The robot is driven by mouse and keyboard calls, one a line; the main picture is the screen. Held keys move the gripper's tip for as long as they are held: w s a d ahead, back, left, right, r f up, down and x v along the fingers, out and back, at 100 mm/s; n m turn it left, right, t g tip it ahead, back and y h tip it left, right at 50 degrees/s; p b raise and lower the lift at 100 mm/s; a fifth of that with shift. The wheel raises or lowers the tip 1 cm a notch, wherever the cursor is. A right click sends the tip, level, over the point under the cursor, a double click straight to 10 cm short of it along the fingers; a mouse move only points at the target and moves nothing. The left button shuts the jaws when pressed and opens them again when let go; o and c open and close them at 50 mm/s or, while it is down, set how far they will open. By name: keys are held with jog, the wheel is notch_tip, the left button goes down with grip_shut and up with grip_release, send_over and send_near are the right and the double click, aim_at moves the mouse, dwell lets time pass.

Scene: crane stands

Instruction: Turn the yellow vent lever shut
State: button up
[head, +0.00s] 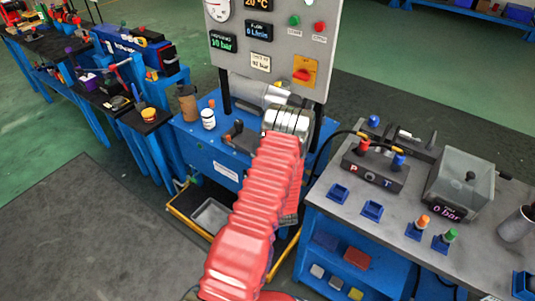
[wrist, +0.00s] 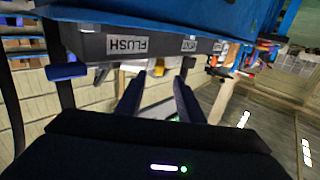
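In the wrist view a small yellow piece (wrist: 158,67), probably the vent lever, shows below the dark labelled bar and beyond my fingers. Its exact angle is too small to tell. My gripper (wrist: 158,92) is open, with one dark finger on each side of the view and a gap between them. The yellow piece appears in line with that gap, apart from the fingers. In the head view my red-sleeved arm reaches to the blue bench under the gauge panel. The fingers and the yellow lever are hidden there.
In the head view the grey gauge panel (head: 240,62) stands behind the wrist. A white bottle (head: 208,119) stands left, and a grey-topped bench (head: 330,205) stands right.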

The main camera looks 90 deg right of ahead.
jog(key=a, duration=0.2)
jog(key=s+a, duration=0.1)
jog(key=a, duration=0.2)
jog(key=shift+a, duration=0.15)
jog(key=shift+c, duration=0.4)
